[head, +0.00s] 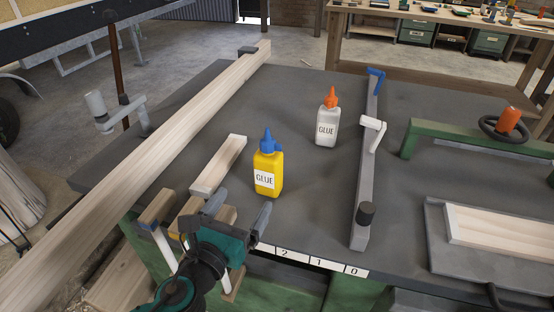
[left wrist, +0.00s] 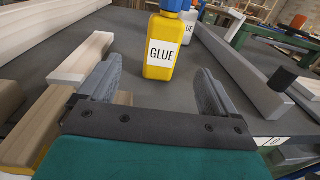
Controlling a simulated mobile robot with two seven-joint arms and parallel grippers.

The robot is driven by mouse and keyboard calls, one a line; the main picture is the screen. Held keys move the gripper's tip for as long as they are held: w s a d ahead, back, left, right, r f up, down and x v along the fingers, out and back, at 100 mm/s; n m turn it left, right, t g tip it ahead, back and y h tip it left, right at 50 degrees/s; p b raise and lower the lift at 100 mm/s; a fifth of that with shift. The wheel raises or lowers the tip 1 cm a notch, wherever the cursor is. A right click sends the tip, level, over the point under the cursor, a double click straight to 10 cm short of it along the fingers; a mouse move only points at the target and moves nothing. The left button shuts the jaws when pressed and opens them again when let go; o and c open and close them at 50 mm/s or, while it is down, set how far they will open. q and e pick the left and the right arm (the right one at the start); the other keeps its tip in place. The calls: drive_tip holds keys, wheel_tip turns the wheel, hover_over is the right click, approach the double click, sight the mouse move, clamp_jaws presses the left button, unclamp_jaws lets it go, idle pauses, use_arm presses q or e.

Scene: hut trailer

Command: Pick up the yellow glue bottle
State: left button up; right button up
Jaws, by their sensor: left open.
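The yellow glue bottle (head: 267,176) stands upright on the dark grey bench top. It has a blue cap and a white GLUE label. It also shows in the left wrist view (left wrist: 160,58), straight ahead of the jaws, its top cut off by the frame. My left gripper (head: 239,205) is open and empty, with its fingers pointing at the bottle from the front. In the left wrist view the fingertips (left wrist: 155,84) are spread wider than the bottle and still short of its body. The right gripper is not in view.
A white glue bottle (head: 327,122) with an orange cap stands behind and right. A grey bar clamp (head: 368,165) lies further right. A short wood block (head: 218,165) lies left of the yellow bottle, and a long beam (head: 180,135) crosses the left side. The bench between both bottles is clear.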

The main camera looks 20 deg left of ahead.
sight(264, 172)
use_arm(q)
drive_tip(key=shift+w+r, duration=0.1)
drive_tip(key=shift+w, duration=0.25)
drive_tip(key=w, duration=0.4)
drive_tip(key=w+p, duration=0.1)
drive_tip(key=w, duration=0.1)
drive_tip(key=shift+w+d, duration=0.2)
drive_tip(key=shift+d, duration=0.2)
drive_tip(key=shift+w+d+r, duration=0.1)
drive_tip(key=shift+w+d, duration=0.1)
drive_tip(key=shift+w, duration=0.7)
drive_tip(key=shift+w+d, duration=0.15)
drive_tip(key=shift+w, duration=0.7)
drive_tip(key=shift+w+d+r, duration=0.1)
drive_tip(key=shift+w+d, duration=0.1)
drive_tip(key=shift+w, duration=0.7)
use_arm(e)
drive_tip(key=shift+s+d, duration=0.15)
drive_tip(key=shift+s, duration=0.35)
